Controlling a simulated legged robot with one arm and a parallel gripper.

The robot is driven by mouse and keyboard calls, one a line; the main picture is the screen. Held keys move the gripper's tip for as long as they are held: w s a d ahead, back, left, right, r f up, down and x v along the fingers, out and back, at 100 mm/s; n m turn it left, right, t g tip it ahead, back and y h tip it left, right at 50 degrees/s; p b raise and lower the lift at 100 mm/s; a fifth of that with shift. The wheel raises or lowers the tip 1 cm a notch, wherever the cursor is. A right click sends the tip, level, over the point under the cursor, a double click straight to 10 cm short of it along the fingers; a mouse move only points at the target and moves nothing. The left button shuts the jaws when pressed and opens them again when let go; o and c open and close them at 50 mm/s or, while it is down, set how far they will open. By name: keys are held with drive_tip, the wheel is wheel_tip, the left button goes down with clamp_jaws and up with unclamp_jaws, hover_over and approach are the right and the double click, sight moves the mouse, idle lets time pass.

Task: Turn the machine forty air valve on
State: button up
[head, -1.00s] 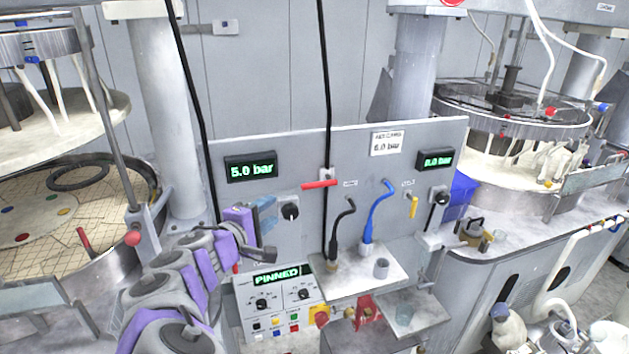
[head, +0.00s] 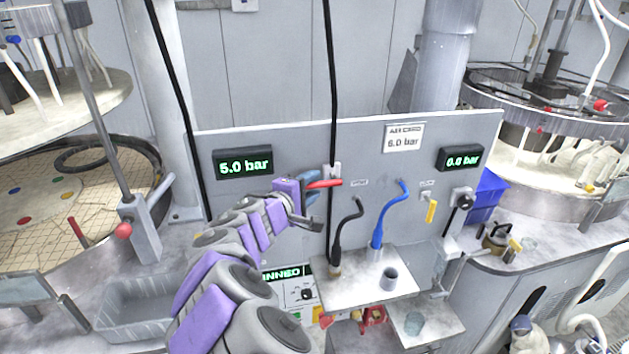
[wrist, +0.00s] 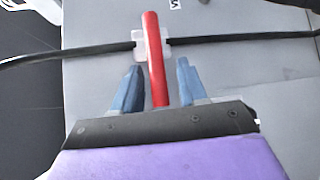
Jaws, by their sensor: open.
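My gripper (head: 310,186) is open, with one finger on each side of the lever's free end and gaps still visible. A yellow lever (head: 431,211) hangs downward on the right side of the panel. The left display (head: 243,165) reads 5.0 bar and the right display (head: 461,158) reads 0.0 bar. Which valve label belongs to machine forty is too small to read.
A plate (head: 403,138) on the panel reads 6.0 bar. A black hose end (head: 345,225) and a blue hose (head: 388,215) rise from a small shelf (head: 350,289) below the levers. A grey bin (head: 145,308) stands at lower left. Polishing machines flank the panel.

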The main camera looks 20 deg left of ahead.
drive_tip(key=shift+w+d+r, duration=0.1)
drive_tip(key=shift+w+d, duration=0.05)
drive_tip(key=shift+d, duration=0.45)
drive_tip(key=shift+w+d+r, duration=0.1)
drive_tip(key=shift+w+d, duration=0.05)
drive_tip(key=shift+d, duration=0.45)
drive_tip(key=a, duration=0.1)
drive_tip(key=a+f, duration=0.1)
drive_tip(key=a, duration=0.1)
drive_tip(key=shift+a, duration=0.15)
drive_tip(key=c, duration=0.3)
drive_tip(key=shift+c, duration=1)
drive_tip(key=shift+d+r, duration=0.15)
drive_tip(key=shift+d, duration=0.1)
drive_tip(key=shift+c, duration=0.7)
drive_tip(key=shift+d, duration=0.65)
clamp_jaws()
